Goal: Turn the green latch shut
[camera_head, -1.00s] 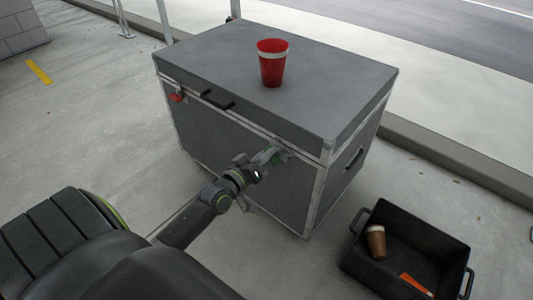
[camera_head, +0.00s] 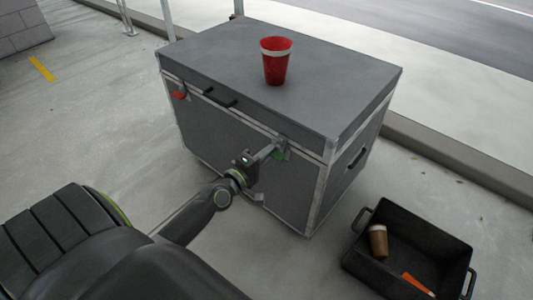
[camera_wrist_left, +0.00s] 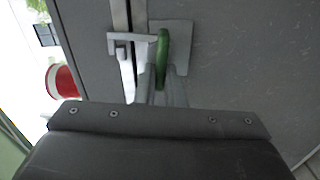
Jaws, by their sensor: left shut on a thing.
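The green latch (camera_head: 279,154) sits on the front face of the grey case (camera_head: 245,155), near its right end and just under the lid seam. In the left wrist view the green latch handle (camera_wrist_left: 162,58) stands edge-on in front of its metal plate (camera_wrist_left: 180,45), with a metal hook piece (camera_wrist_left: 130,42) across the seam. My left gripper (camera_head: 272,152) is at the latch, shut on the green handle; its fingertips (camera_wrist_left: 163,88) partly hide the handle's end. My right gripper is not in view.
A red cup (camera_head: 275,64) stands on the case lid. A red latch (camera_head: 180,95) and a black handle (camera_head: 219,97) are on the case front. A black crate (camera_head: 410,228) with a brown cup (camera_head: 377,240) and an orange item (camera_head: 418,285) stands at lower right.

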